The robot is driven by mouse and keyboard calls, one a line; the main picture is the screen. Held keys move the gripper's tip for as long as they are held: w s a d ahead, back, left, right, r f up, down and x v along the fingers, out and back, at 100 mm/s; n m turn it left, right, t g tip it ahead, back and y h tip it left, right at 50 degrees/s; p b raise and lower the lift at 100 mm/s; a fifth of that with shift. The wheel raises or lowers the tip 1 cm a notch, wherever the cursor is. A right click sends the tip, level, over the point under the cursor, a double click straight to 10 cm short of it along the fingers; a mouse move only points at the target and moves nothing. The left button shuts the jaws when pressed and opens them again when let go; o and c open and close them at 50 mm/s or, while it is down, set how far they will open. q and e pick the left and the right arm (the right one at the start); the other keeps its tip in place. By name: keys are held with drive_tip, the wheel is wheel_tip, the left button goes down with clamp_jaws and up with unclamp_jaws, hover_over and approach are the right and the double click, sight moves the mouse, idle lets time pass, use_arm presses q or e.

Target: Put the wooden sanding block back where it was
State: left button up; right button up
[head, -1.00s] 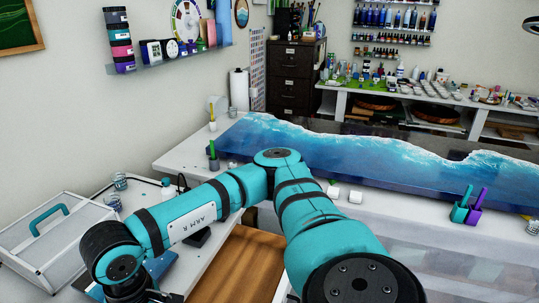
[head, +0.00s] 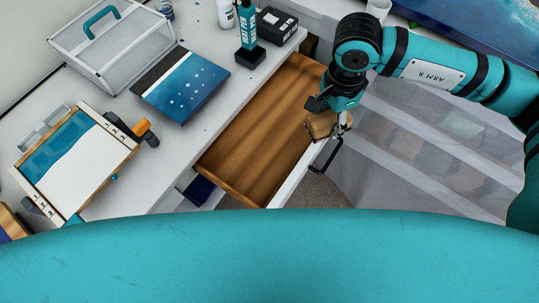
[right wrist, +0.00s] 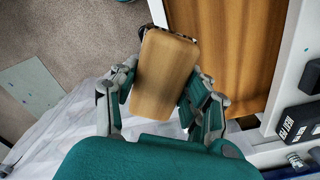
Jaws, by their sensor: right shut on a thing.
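The wooden sanding block (right wrist: 163,75) is a tan rounded block between the fingers of my right gripper (right wrist: 165,95) in the right wrist view. The gripper is shut on it. In the head view the block (head: 319,126) hangs below my right gripper (head: 338,115), at the right front edge of the open drawer. The drawer (head: 262,125) has a bare wooden floor and a white front with a dark handle (head: 329,157). It also shows in the right wrist view (right wrist: 235,50). My left gripper is not in view.
On the white table stand a clear case (head: 112,45), a blue wave panel (head: 183,88), a heat pen (head: 248,40), a dark box (head: 277,27) and a framed wave piece (head: 75,160). Plastic sheeting (head: 430,130) lies right of the drawer.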

drive_tip(key=w+a+f+m, duration=0.1)
drive_tip(key=a+f+m, duration=0.45)
drive_tip(key=m, duration=2.35)
hover_over(266, 160)
wheel_tip(266, 160, down, 4)
wheel_tip(266, 160, down, 5)
drive_tip(key=shift+r+p, duration=0.1)
drive_tip(key=shift+p, duration=1.05)
wheel_tip(266, 160, down, 4)
drive_tip(key=shift+s+p, duration=0.1)
drive_tip(key=shift+p, duration=0.25)
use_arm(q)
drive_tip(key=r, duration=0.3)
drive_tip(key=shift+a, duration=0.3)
use_arm(e)
drive_tip(key=shift+f, duration=0.25)
drive_tip(key=shift+f, duration=0.2)
drive_tip(key=o, duration=1.1)
drive_tip(key=shift+r, duration=0.1)
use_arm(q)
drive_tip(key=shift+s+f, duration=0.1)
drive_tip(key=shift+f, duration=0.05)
